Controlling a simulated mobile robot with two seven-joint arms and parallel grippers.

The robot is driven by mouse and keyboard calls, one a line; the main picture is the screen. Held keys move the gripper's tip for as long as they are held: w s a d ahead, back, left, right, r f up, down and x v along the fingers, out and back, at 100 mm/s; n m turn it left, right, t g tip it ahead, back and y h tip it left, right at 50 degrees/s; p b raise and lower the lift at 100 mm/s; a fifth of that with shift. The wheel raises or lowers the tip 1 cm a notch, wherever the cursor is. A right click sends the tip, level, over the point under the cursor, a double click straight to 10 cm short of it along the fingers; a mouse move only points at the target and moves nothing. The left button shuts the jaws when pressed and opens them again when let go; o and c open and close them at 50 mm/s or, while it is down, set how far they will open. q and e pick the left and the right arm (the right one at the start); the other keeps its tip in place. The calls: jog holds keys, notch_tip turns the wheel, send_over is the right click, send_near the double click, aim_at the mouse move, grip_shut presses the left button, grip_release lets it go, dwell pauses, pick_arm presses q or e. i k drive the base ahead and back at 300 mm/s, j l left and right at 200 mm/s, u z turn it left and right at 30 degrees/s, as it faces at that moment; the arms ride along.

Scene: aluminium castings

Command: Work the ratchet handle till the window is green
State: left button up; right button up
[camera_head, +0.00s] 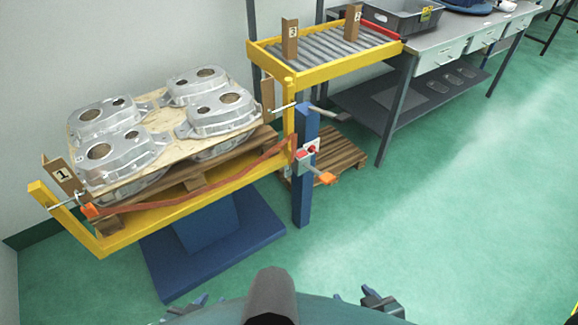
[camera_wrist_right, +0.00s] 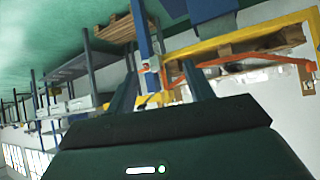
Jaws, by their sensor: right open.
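A small red spot shows on the unit; I see no green, and the window is too small to read surely. The strap (camera_head: 200,199) runs along the front of the loaded pallet. My right gripper (camera_head: 372,301) is open, empty and well short of the handle; its spread fingers show in the right wrist view (camera_wrist_right: 160,88). My left gripper (camera_head: 187,304) is low, only partly visible.
Several aluminium castings (camera_head: 209,114) sit on the pallet within the yellow frame (camera_head: 180,216). A blue base (camera_head: 215,243) and blue post (camera_head: 304,190) stand beneath and beside it. A roller conveyor (camera_head: 330,48) and workbench (camera_head: 450,43) stand behind. The green floor at right is clear.

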aim_at(326, 178)
jog(key=z, duration=0.35)
jog(key=i+l+u, duration=0.1)
jog(key=i+l, duration=0.15)
jog(key=i, duration=0.15)
jog(key=i+l+u, duration=0.1)
jog(key=i+l, duration=0.15)
jog(key=i, duration=0.15)
